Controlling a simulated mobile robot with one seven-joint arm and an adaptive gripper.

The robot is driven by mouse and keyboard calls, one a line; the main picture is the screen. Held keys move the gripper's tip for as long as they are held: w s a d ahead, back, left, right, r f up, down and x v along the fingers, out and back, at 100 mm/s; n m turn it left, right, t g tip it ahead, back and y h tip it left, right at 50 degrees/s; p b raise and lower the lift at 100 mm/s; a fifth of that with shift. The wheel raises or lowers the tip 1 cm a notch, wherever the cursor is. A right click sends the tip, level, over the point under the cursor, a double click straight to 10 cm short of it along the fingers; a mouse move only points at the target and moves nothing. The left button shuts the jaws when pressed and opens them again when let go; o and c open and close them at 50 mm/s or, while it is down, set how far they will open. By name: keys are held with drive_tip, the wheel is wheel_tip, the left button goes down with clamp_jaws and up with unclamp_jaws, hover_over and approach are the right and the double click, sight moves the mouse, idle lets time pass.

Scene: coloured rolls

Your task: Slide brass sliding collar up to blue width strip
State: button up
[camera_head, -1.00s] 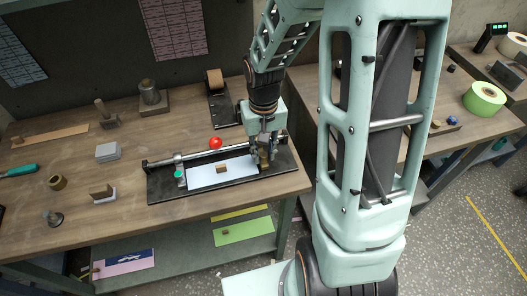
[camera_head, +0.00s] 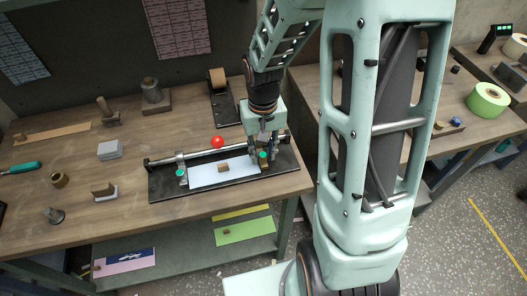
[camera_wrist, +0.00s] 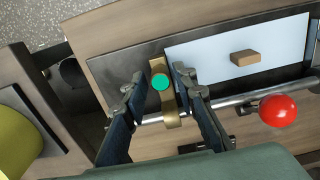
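The brass sliding collar (camera_wrist: 171,104) has a green knob on top and sits on the steel rail of the black fixture. Its green knob also shows in the head view (camera_head: 263,155). The pale blue width strip (camera_wrist: 215,58) lies flat on the fixture, beside the collar; it also shows in the head view (camera_head: 205,176). A finger partly hides the strip's near edge, so I cannot tell whether collar and strip touch. My gripper (camera_wrist: 158,88) is open around the collar, one finger on each side. The left finger stands clear of the collar; the right one is close to it.
A small wooden block (camera_wrist: 245,58) lies on the strip. A red ball knob (camera_wrist: 279,110) stands behind the rail. The bench (camera_head: 110,215) holds several loose items at left.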

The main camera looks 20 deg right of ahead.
sight(263, 154)
drive_tip(key=shift+o, duration=0.4)
drive_tip(key=shift+w+r, duration=0.1)
drive_tip(key=shift+r, duration=0.2)
wheel_tip(263, 154, up, 12)
drive_tip(key=shift+f, duration=0.25)
